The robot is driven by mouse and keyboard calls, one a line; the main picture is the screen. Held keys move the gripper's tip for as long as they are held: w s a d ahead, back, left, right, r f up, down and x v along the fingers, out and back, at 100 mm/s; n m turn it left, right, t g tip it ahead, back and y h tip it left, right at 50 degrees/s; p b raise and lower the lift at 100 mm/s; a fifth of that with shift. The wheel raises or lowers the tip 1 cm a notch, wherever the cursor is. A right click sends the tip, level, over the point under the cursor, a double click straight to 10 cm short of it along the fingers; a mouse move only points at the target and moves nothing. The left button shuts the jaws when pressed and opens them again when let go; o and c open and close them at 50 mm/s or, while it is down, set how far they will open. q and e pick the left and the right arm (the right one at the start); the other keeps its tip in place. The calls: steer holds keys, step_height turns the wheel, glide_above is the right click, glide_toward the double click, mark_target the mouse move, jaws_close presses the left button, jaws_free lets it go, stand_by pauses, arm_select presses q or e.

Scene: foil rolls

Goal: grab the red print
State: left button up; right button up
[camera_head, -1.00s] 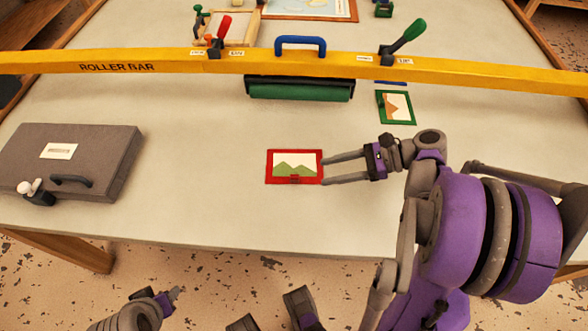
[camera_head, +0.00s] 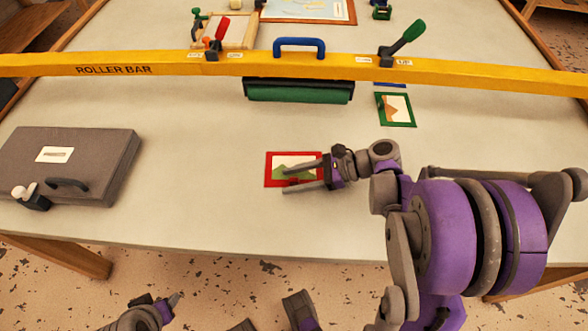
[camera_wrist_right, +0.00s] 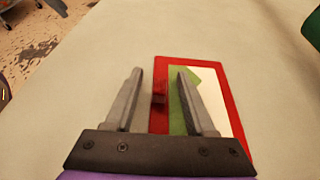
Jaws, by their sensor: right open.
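The red print (camera_head: 269,171) is a small red-framed picture with green hills on white, lying flat on the pale table. My right gripper (camera_head: 285,181) is open over it, with its two fingers pointing left across the picture. In the right wrist view the red print (camera_wrist_right: 223,92) lies below the open right gripper (camera_wrist_right: 160,82). One finger is over the picture and the other is outside the frame's near edge, with a small red tab between them. I cannot tell whether the fingers touch it. My left gripper (camera_head: 172,303) is low at the bottom left, away from the table; its jaws are unclear.
A yellow roller bar (camera_head: 200,64) crosses the table, with a green roller (camera_head: 298,92) under it. A green-framed print (camera_head: 396,109) lies to the right. A grey case (camera_head: 90,160) stands at the left. The table between case and red print is clear.

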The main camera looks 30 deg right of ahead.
jaws_close()
steer(key=shift+r, duration=0.1)
